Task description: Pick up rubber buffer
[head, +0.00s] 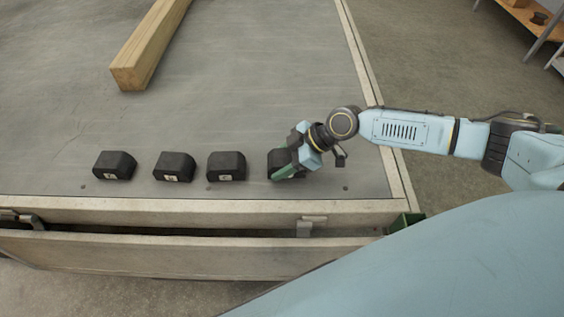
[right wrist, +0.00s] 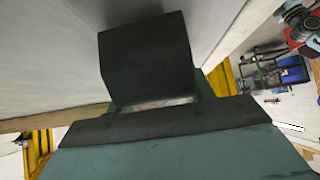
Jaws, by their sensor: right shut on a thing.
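Several black rubber buffers stand in a row along the near edge of the grey trailer bed (head: 250,90). They include the left buffer (head: 115,165), the second buffer (head: 175,167) and the third buffer (head: 226,166). My right gripper (head: 284,171) is shut on the rightmost rubber buffer (head: 279,160), partly hidden behind the gripper. In the right wrist view the held buffer (right wrist: 146,58) is a dark block between the green fingers. I cannot tell whether it is clear of the bed. My left gripper is not in view.
A wooden beam (head: 150,45) lies on the bed at the back left. A pale side rail (head: 200,211) runs along the near edge, with a hinged board (head: 170,250) below it. A shelf (head: 535,20) stands far right.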

